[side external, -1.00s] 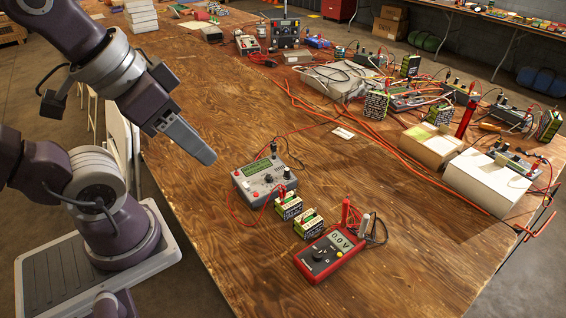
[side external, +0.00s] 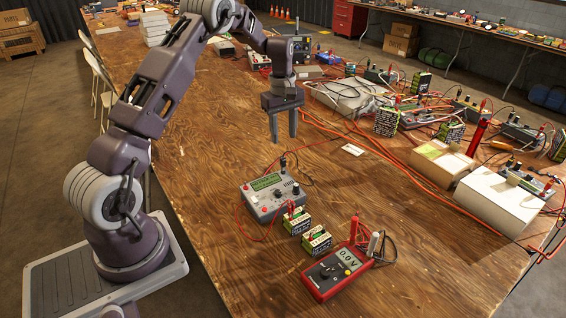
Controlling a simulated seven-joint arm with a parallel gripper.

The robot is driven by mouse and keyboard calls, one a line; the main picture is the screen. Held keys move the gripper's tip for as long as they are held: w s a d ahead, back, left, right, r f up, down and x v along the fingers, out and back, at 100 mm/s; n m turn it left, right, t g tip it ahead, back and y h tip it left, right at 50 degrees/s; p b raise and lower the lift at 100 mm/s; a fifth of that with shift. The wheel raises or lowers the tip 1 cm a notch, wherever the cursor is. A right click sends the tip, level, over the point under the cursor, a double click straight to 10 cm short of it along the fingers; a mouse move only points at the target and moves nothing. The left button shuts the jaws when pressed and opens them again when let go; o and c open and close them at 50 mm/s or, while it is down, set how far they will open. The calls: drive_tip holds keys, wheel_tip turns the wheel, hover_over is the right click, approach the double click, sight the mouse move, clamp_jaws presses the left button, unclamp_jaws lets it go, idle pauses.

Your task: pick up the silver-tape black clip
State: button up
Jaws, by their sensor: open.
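A small clip (side external: 375,242) with a silver-grey upper part and a black lead stands at the right edge of the red multimeter (side external: 338,272), beside a red clip (side external: 353,230). It looks like the silver-tape black clip, but it is too small to be certain. Another black clip (side external: 283,163) stands at the back of the grey meter box (side external: 274,199). My gripper (side external: 284,136) points down with two fingers apart and empty. It is above the table, behind the grey meter box and well away from the multimeter.
Two small green-and-black battery blocks (side external: 297,220) stand between the grey box and the multimeter. Red cables (side external: 375,150) run along the right. A white box (side external: 495,200) and a tan box (side external: 440,163) stand at the right. The wooden table (side external: 210,165) is clear on the left.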

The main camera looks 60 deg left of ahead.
drive_tip(key=n, duration=0.1)
hover_over(283, 157)
drive_tip(key=f, duration=0.2)
drive_tip(key=s+f, duration=0.1)
drive_tip(key=f, duration=0.1)
drive_tip(key=shift+a, duration=0.1)
drive_tip(key=f, duration=0.4)
drive_tip(key=w+f, duration=0.1)
drive_tip(key=f, duration=0.1)
drive_tip(key=shift+f, duration=0.35)
clamp_jaws()
